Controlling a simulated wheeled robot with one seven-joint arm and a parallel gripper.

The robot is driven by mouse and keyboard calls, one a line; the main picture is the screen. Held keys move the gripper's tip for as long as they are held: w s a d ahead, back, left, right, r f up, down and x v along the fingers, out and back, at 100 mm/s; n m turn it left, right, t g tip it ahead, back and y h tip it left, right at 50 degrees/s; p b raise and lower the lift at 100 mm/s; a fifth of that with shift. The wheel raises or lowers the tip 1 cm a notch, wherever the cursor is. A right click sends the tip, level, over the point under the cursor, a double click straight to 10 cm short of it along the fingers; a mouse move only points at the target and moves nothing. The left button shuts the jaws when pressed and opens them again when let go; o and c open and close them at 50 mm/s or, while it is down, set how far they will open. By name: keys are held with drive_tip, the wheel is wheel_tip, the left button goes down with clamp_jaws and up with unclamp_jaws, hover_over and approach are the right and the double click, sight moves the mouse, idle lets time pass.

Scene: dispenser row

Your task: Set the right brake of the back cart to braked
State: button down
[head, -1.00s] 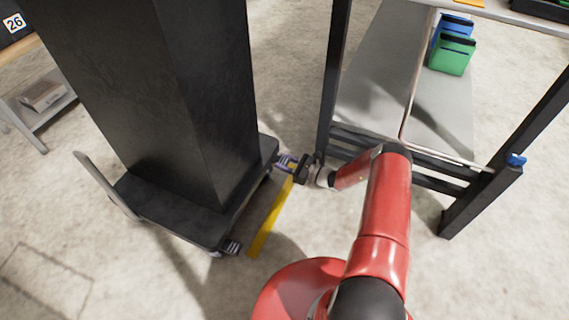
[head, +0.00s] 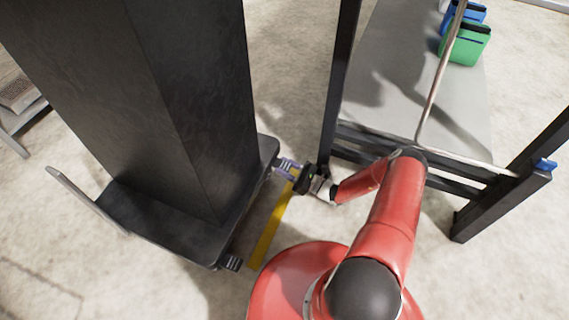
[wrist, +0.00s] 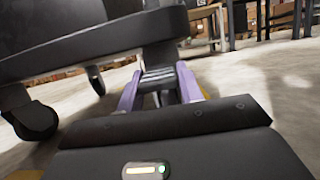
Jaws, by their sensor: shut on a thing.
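The dark cart (head: 178,222) stands at the left of the head view and carries a tall black block (head: 160,90). My gripper (head: 287,166) is low at the cart's right corner. In the wrist view its two purple fingers (wrist: 159,88) are on either side of a dark ridged brake pedal (wrist: 158,76) under the deck edge, and they are shut on it. The fingers largely hide this pedal in the head view. A second ridged brake pedal (head: 232,263) sticks out at the cart's near corner, clear of my gripper.
A yellow strip (head: 270,228) lies on the floor beside the cart. A dark-framed rack (head: 338,90) with a grey shelf stands close to the right of my arm, with blue and green bins (head: 465,45) on it. A cart handle (head: 85,198) rises at the left. A caster (wrist: 35,118) shows under the deck.

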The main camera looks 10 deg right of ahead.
drive_tip(key=c, duration=0.9)
unclamp_jaws()
drive_tip(key=shift+s+d, duration=0.1)
drive_tip(key=shift+d, duration=0.05)
drive_tip(key=shift+s+d+f, duration=0.15)
drive_tip(key=shift+d, duration=0.1)
drive_tip(key=s+d, duration=0.2)
drive_tip(key=d, duration=0.1)
drive_tip(key=s+d, duration=0.3)
drive_tip(key=d, duration=0.1)
drive_tip(key=s+d, duration=0.3)
drive_tip(key=d, duration=0.1)
drive_tip(key=shift+s+d+f+p, duration=0.15)
drive_tip(key=shift+f+p, duration=0.15)
drive_tip(key=shift+f, duration=0.1)
